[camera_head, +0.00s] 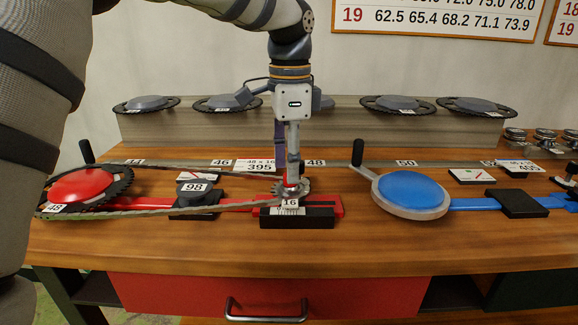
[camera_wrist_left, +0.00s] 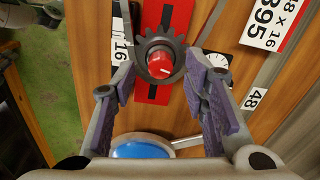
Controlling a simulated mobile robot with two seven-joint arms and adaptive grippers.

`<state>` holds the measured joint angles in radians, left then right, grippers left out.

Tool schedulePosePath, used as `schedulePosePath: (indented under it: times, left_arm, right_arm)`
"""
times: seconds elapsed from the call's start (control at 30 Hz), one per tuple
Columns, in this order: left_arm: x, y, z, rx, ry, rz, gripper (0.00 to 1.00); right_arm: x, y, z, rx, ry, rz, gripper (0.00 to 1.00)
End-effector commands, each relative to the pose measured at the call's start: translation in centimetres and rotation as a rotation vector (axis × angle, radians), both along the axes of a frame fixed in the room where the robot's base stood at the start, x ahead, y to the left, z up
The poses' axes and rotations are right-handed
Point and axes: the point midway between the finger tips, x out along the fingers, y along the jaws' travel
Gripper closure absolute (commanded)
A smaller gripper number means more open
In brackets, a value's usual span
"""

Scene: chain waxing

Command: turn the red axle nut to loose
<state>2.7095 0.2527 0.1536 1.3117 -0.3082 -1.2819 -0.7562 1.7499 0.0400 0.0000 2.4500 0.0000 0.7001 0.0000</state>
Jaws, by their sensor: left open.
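The red axle nut (camera_wrist_left: 161,65) is a small round red knob in the middle of a dark toothed sprocket (camera_wrist_left: 160,45), on a red bar (camera_wrist_left: 153,93). In the head view the sprocket (camera_head: 303,187) sits above a black block with a "16" tag, and the nut is mostly hidden by my gripper. My left gripper (camera_head: 291,178) points straight down over the nut. In the left wrist view my left gripper (camera_wrist_left: 161,75) is open, one finger on each side of the nut, with gaps visible. I cannot tell the exact finger height. My right gripper is not in view.
A chain (camera_head: 150,209) runs from the red crank disc (camera_head: 82,186) to the sprocket. A "98" block (camera_head: 197,194) stands between them. A blue crank disc (camera_head: 411,189) lies to the right. A grey shelf (camera_head: 345,130) with several chainrings stands behind. The table front is clear.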

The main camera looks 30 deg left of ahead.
Motion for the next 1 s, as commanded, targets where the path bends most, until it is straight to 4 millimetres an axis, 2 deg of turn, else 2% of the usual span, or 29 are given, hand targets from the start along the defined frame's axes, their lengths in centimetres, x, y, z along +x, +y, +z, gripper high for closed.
schedulePosePath:
  times: [0.13, 0.4, 0.57, 0.6, 1.0]
  left_arm:
    - [0.0, 0.0, -1.3, 0.0, -0.001, 0.001, 0.59]
    - [0.0, 0.0, -1.6, 0.0, 0.0, 0.001, 0.62]
    - [0.0, 0.0, -1.6, 0.0, 0.0, 0.001, 0.98]
    - [0.0, 0.0, -1.6, 0.0, 0.0, 0.001, 1.0]
    - [0.0, 0.0, -1.5, 0.001, -0.002, 0.061, 1.0]
  right_arm:
    - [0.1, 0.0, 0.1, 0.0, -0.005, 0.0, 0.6]
    - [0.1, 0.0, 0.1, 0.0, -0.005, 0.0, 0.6]
    - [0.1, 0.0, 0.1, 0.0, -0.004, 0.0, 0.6]
    - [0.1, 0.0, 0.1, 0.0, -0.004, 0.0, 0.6]
    - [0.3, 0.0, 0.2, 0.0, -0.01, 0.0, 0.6]
